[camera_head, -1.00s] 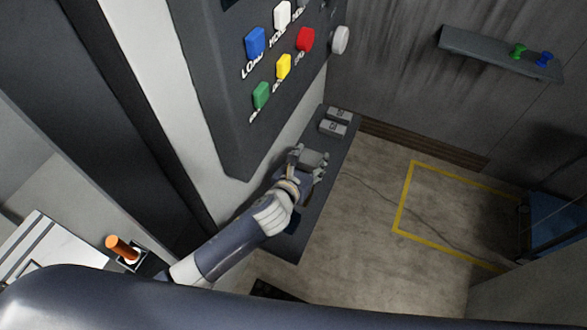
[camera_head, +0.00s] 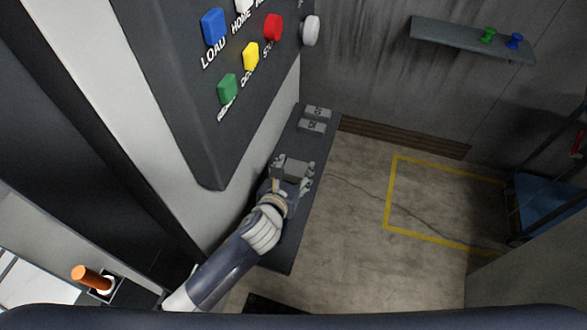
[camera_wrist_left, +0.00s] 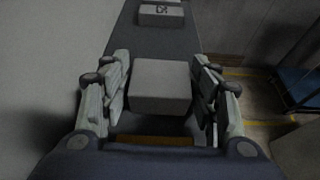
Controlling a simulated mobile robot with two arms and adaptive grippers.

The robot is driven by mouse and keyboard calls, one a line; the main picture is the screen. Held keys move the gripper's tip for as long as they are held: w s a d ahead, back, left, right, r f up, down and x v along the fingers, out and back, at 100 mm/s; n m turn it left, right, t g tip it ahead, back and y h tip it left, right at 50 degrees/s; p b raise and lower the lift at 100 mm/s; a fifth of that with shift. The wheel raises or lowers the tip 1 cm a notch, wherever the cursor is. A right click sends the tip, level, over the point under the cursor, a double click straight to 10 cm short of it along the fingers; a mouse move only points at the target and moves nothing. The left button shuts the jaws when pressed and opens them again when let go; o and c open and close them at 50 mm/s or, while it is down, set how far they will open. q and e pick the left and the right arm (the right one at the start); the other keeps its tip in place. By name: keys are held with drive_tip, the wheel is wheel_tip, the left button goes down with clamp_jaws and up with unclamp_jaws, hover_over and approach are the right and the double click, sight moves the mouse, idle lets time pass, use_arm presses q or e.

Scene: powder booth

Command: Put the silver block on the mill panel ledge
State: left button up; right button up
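The silver block (camera_head: 291,170) is a plain grey box. My left gripper (camera_head: 293,162) has its fingers on both sides of it and appears shut on it. In the left wrist view the block (camera_wrist_left: 160,85) sits between the two fingers, seemingly touching both. The mill panel ledge (camera_head: 287,240) is a long dark strip beneath the button panel (camera_head: 215,140). The block is over this ledge; whether it touches the surface I cannot tell. My right gripper is not in view.
Two grey labelled blocks (camera_head: 312,126) lie at the ledge's far end. The panel stands close on the left, with several coloured buttons. A wall shelf (camera_head: 465,45) with a green and a blue object is at the upper right. Floor is open right of the ledge.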

use_arm(q)
drive_tip(key=shift+o, duration=0.2)
drive_tip(key=shift+w+a, duration=0.1)
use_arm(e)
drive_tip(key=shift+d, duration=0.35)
use_arm(q)
drive_tip(key=shift+r, duration=0.2)
drive_tip(key=b+v, duration=0.1)
drive_tip(key=v, duration=0.9)
drive_tip(key=shift+s+r, duration=0.1)
drive_tip(key=shift+s, duration=0.3)
drive_tip(key=shift+s+a+r, duration=0.25)
drive_tip(key=shift+s+r, duration=0.05)
drive_tip(key=shift+s, duration=0.25)
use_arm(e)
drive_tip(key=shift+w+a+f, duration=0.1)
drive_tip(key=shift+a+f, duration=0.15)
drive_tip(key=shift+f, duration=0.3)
